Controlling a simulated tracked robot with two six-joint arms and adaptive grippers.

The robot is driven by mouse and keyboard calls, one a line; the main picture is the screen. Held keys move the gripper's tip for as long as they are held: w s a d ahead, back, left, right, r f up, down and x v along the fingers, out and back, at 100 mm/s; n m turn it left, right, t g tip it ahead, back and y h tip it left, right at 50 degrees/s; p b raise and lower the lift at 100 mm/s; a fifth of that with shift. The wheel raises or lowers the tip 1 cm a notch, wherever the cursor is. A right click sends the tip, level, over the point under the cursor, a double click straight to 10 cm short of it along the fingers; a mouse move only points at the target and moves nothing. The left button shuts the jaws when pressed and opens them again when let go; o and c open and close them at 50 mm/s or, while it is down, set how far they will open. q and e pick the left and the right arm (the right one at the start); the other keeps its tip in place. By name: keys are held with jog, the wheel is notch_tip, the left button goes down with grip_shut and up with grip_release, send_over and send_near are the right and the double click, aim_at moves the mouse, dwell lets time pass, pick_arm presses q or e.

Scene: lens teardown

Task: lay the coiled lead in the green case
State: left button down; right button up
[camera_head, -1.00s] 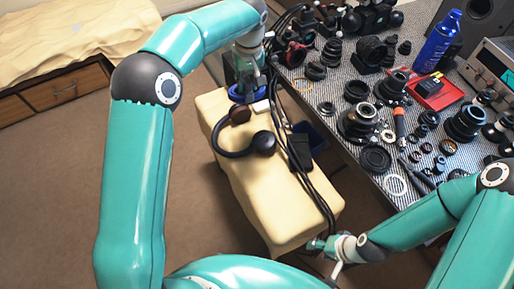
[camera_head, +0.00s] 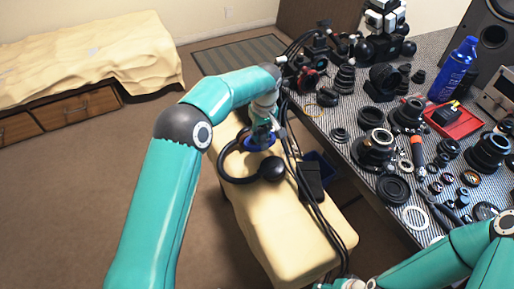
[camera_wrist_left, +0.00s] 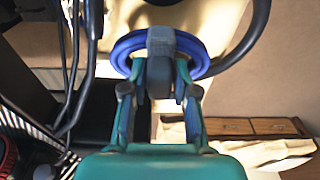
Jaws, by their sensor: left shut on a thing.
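The coiled lead (camera_head: 262,143) is a blue ring beside the headphones over the cream-covered bench in the head view. In the left wrist view the blue coil (camera_wrist_left: 126,46) shows on both sides of the fingers. My left gripper (camera_head: 262,133) is shut on it; its fingers also show in the left wrist view (camera_wrist_left: 163,65). Whether the coil touches the bench I cannot tell. I see no green case in these frames. My right gripper (camera_head: 328,285) is at the bottom edge of the head view, mostly cut off.
Black headphones (camera_head: 272,168) lie on the cream-covered bench (camera_head: 290,235), with black cables alongside. A dark blue bin (camera_head: 322,165) stands between bench and table. The patterned table (camera_head: 345,150) at right is crowded with lenses, a red tray (camera_head: 455,122) and a blue can (camera_head: 452,70). Floor at left is clear.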

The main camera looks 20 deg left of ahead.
pick_arm(q)
jog(key=shift+f, duration=3.25)
jog(key=shift+f+b, duration=0.15)
jog(key=shift+b, duration=0.2)
jog(key=c, duration=0.9)
grip_release()
